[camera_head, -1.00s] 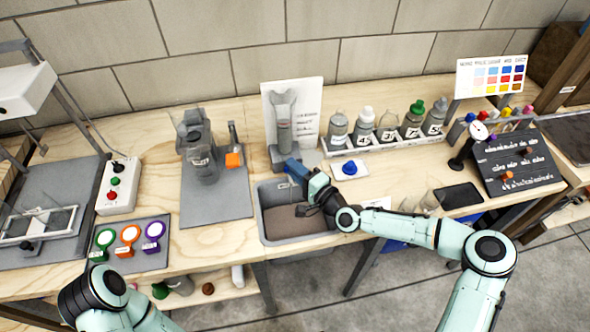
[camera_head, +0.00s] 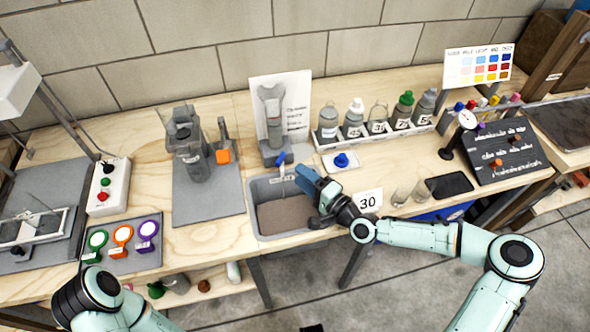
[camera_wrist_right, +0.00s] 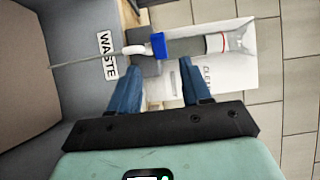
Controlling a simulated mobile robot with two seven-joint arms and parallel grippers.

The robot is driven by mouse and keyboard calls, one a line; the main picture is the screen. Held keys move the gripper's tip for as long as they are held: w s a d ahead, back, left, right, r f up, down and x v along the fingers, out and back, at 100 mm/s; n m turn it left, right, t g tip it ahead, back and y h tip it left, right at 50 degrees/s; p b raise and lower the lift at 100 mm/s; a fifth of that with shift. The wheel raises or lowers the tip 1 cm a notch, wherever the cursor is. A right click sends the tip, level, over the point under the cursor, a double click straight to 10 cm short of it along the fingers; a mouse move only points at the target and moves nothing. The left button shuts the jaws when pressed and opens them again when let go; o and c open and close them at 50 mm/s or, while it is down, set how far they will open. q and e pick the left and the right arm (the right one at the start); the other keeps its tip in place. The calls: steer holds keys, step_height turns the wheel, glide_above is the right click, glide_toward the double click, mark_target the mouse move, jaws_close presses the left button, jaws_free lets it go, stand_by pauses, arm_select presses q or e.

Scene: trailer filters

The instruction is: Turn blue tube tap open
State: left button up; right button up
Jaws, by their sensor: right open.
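The blue tap handle (camera_head: 281,159) sits at the foot of the grey tube (camera_head: 273,112), above the back edge of the sink. My right gripper (camera_head: 301,174) is over the sink, just right of the tap. In the right wrist view the blue handle (camera_wrist_right: 158,45) lies just beyond the gap between my open blue fingertips (camera_wrist_right: 159,68). Nothing is held. The tube (camera_wrist_right: 190,46) runs to the right of the handle there, and a thin pale spout runs left. My left arm shows at the lower left, but its gripper is not in view.
The grey sink (camera_head: 250,205) lies below my right gripper; a "WASTE" label (camera_wrist_right: 107,55) is on its rim. A white tray of bottles (camera_head: 344,143) and a blue knob on a white plate (camera_head: 341,160) stand to the right. A grey mat (camera_head: 215,203) with a clear apparatus is left.

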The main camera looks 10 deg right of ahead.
steer(key=shift+s+d, duration=0.15)
steer(key=shift+s, duration=0.1)
